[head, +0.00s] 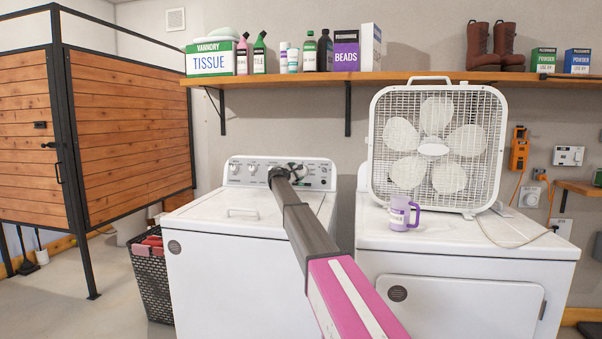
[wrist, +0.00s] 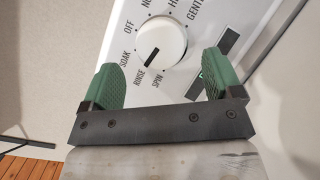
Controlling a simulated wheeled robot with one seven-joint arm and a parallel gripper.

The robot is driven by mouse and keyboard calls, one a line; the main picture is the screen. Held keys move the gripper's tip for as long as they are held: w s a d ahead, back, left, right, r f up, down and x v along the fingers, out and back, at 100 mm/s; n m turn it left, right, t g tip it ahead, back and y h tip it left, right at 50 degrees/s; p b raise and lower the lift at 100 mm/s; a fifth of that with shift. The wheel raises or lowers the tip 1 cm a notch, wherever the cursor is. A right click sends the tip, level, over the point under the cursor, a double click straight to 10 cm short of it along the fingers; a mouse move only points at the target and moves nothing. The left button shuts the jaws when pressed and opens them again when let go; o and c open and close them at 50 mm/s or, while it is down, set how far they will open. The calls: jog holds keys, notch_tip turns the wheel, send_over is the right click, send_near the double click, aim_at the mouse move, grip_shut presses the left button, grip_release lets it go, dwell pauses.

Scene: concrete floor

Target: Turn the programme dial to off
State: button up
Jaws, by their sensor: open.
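The programme dial (wrist: 162,42) is a round white knob on the washer's white control panel. Its dark pointer line aims at RINSE. The OFF label sits at the dial's upper left, with SOAK between OFF and RINSE. My gripper (wrist: 160,66) is open, with one green pad to the left of the dial and one to the right. Gaps show between the pads and the knob; I cannot tell how deep the pads reach. In the head view, my gripper (head: 285,170) is at the right part of the washer's (head: 240,270) panel and hides the dial.
A white dryer (head: 465,265) stands right of the washer, bearing a box fan (head: 435,145) and a purple mug (head: 402,214). A loaded shelf (head: 390,78) runs above. A dark laundry basket (head: 152,285) stands left of the washer. The washer's lid is clear.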

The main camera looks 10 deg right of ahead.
jog(key=x, duration=0.4)
jog(key=shift+w+d, duration=0.25)
jog(key=shift+w, duration=0.05)
jog(key=c, duration=0.9)
